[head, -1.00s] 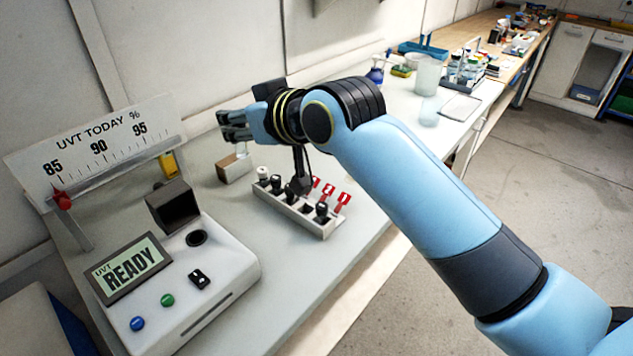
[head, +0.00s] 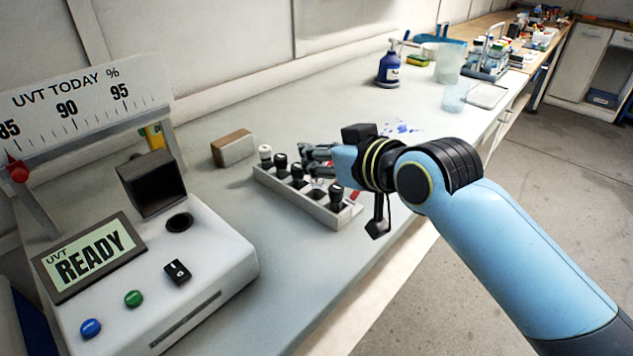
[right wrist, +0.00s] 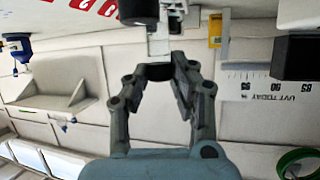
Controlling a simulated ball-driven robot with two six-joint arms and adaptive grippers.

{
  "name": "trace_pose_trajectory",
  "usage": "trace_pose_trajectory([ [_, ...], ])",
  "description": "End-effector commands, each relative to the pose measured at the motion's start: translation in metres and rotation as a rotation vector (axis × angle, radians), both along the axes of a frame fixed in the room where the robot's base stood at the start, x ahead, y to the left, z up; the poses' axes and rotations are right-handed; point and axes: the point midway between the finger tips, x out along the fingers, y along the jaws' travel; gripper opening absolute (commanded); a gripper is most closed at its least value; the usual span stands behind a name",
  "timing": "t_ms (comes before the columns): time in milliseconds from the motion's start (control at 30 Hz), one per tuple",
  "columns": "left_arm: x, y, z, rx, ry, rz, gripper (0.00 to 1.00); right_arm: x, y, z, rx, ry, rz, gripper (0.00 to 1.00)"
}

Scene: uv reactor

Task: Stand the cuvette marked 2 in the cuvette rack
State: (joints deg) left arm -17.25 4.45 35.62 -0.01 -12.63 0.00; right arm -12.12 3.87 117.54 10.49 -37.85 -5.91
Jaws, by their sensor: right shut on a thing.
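The white cuvette rack (head: 292,203) stands on the bench in the head view. It holds several capped cuvettes: a white-capped one (head: 265,153) at the far end, black-capped ones (head: 297,172) beside it, and one (head: 336,195) towards the near end. My right gripper (head: 312,160) is over the rack and shut on a dark-capped cuvette, with a clear part (head: 318,183) showing below the fingers. In the right wrist view the dark cap (right wrist: 160,72) sits between the fingertips. I cannot read its number or tell whether it is in a slot. My left gripper is out of view.
The UVT meter (head: 200,255) reads READY at the left front. A white and brown block (head: 233,148) lies behind the rack. A blue bottle (head: 389,68) stands farther back. Blue spots (head: 403,127) mark the bench right of the rack. The bench behind the rack is mostly clear.

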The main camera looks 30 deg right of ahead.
Motion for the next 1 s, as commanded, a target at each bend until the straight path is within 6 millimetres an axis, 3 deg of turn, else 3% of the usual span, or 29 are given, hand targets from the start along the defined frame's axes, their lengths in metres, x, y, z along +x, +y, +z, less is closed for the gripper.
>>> trace_pose_trajectory([
  [333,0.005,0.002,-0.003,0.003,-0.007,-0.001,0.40,0.000,0.000,-0.044,0.002,0.001,-0.001,0.00],
  [733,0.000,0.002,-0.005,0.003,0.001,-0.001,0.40,0.000,0.000,-0.050,0.001,-0.001,0.000,0.00],
  [767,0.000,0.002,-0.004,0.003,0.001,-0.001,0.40,0.000,0.000,-0.049,0.001,-0.001,0.000,0.26],
  [900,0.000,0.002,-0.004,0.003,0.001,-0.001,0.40,0.000,0.000,-0.048,0.001,-0.001,0.000,0.44],
  [1000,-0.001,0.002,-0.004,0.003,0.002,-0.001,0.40,0.000,0.000,-0.048,0.001,-0.001,0.000,0.46],
])
